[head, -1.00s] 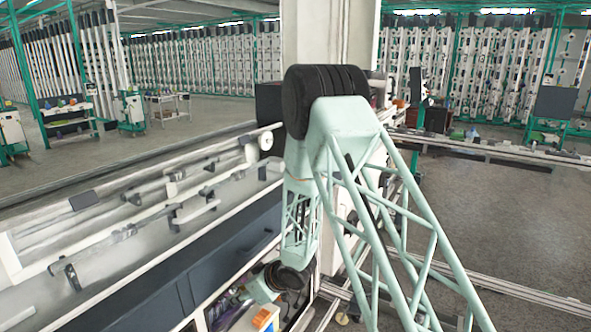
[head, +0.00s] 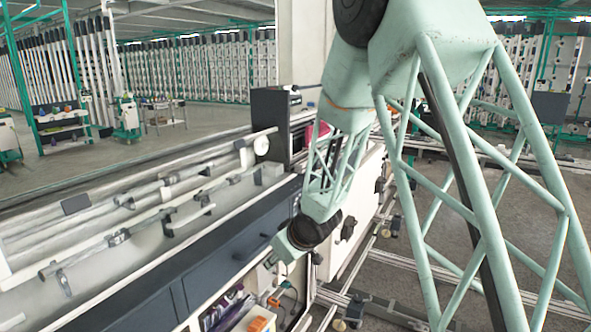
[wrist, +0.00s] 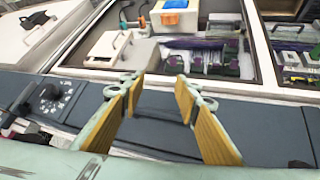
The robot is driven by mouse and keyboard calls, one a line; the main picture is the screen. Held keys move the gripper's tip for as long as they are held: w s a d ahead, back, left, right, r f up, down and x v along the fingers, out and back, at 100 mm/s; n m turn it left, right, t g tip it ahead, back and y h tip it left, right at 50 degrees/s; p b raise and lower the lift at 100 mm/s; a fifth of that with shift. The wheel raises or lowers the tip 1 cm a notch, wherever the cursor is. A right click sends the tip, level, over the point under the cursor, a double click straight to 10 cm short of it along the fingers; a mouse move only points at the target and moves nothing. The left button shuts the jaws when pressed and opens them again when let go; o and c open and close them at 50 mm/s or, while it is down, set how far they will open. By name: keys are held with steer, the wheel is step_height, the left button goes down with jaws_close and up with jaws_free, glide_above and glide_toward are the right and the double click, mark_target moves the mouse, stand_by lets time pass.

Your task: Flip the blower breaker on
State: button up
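I cannot pick out the blower breaker for certain in either view. My gripper (wrist: 157,85) is open and empty in the wrist view, its two yellow-padded fingers apart above a dark panel. A black rotary knob with white marks around it (wrist: 48,92) sits on the dark panel to the left of the fingers. In the head view, my wrist hangs over the near end of the long machine; the fingers are too small to make out there.
A white cabinet (head: 362,215) with dark fittings stands behind my arm.

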steer(key=s+d+r+m+h+b, duration=0.3)
steer(key=s+d+r+m+h, duration=0.15)
steer(key=s+d+r, duration=1.65)
steer(key=s+d+r+m+g+b, duration=0.1)
steer(key=s+d+m, duration=0.1)
steer(key=s, duration=1.4)
steer(key=s+d+r+m+g+b, duration=0.1)
steer(key=s+d, duration=0.3)
steer(key=s, duration=1.3)
steer(key=shift+r+m+g, duration=0.15)
steer(key=shift+m+g, duration=0.25)
steer(key=shift+m, duration=0.45)
steer(key=shift+w, duration=0.2)
steer(key=c, duration=0.4)
